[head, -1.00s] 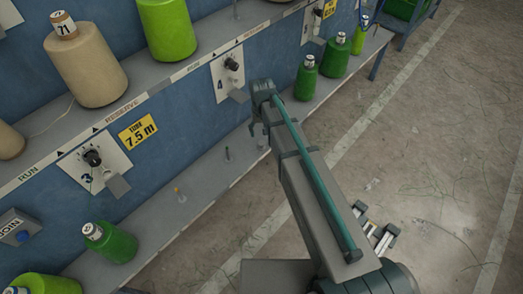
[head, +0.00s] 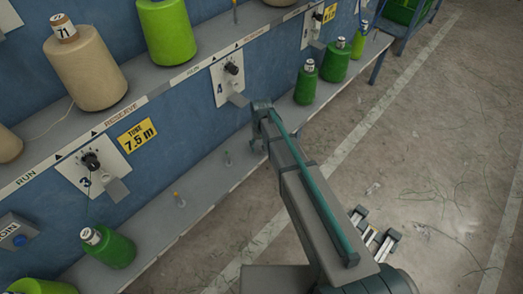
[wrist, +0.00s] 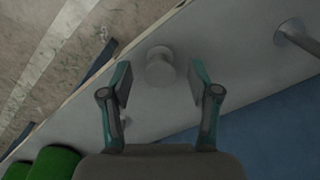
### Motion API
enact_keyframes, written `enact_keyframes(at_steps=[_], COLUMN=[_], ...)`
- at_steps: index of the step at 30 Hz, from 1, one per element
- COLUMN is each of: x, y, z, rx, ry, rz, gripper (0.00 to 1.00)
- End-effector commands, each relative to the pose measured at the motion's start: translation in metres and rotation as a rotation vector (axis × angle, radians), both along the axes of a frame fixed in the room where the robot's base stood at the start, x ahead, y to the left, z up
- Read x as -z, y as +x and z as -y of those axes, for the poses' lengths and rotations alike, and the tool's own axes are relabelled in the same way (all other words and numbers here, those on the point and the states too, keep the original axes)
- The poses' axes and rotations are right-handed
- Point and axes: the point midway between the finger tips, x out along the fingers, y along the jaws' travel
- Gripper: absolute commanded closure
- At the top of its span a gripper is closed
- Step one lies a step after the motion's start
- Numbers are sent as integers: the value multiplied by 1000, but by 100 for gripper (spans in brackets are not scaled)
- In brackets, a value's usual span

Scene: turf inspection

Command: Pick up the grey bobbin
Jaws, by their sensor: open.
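A small grey bobbin (wrist: 159,68), pale and round, shows on the grey lower shelf (wrist: 225,50) in the wrist view. It lies between and a little ahead of my two fingertips, with a gap on either side. My gripper (wrist: 160,80) is open and empty. In the head view my gripper (head: 261,137) is over the lower shelf, below dial panel 4, and the bobbin is not clearly visible there, likely hidden by my arm.
A metal peg (wrist: 297,38) stands on the shelf to the right in the wrist view. Green cones (wrist: 50,163) stand at its lower left. In the head view, more green cones (head: 334,62) stand further along the shelf. The blue back wall (head: 150,180) is close.

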Motion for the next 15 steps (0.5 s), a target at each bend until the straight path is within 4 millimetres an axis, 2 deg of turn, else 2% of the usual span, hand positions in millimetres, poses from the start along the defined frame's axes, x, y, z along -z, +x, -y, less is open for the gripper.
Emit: enact_keyframes(at_steps=[3,11,15], x=[14,15,15], y=[0,0,0], z=[0,0,0], rx=[0,0,0], ry=[0,0,0], rz=[0,1,1], gripper=[39,40,64])
